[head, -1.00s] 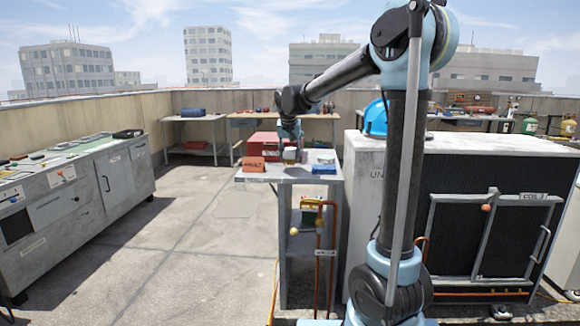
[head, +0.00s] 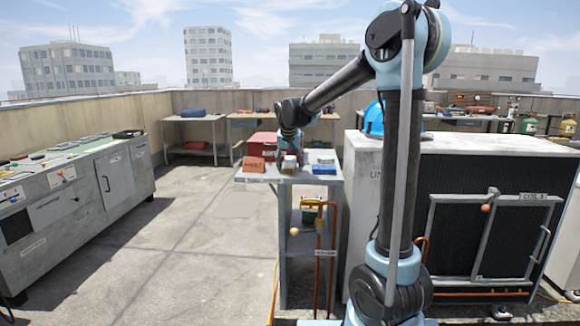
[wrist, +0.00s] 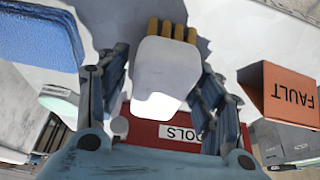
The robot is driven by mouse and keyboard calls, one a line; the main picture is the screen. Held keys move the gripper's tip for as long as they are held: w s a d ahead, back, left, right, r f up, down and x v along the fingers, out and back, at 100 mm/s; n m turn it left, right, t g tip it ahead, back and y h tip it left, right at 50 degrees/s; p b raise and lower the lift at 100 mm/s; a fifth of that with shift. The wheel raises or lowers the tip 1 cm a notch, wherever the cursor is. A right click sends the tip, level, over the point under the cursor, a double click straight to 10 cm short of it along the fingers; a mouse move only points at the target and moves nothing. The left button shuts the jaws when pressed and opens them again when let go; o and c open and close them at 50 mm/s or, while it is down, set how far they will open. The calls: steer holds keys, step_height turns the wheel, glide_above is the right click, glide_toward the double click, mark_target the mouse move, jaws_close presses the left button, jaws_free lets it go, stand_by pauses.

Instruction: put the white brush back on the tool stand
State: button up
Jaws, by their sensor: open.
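The white brush (wrist: 160,75), a white block with yellow-brown bristles, shows in the middle of the wrist view. It lies between the two fingers of my open gripper (wrist: 158,88), with a finger on each side. In the head view the brush (head: 289,163) is a small pale shape under my gripper (head: 290,153), at the top of the grey stand (head: 312,180). Whether the brush touches the stand top is hard to tell.
An orange FAULT block (head: 255,164) is left of the gripper and a blue item (head: 324,168) is right. A red TOOLS box (head: 263,144) stands close behind. The white condenser (head: 450,145) stands right of the stand; open floor (head: 200,220) lies left.

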steer(key=v, duration=1.2)
steer(key=s+d+f+g, duration=0.1)
steer(key=s+d+f, duration=0.4)
steer(key=s+d, duration=0.4)
steer(key=s+d+f, duration=0.5)
steer(key=s+d, duration=0.4)
steer(key=s+d+f, duration=0.3)
steer(key=s+f, duration=0.5)
steer(key=s, duration=0.1)
steer(key=s+d+f+g, duration=0.1)
steer(key=s+d+f, duration=0.2)
steer(key=s+f, duration=0.5)
steer(key=shift+s+d+f+n, duration=0.2)
steer(key=shift+s+f+n, duration=0.1)
steer(key=shift+s, duration=0.25)
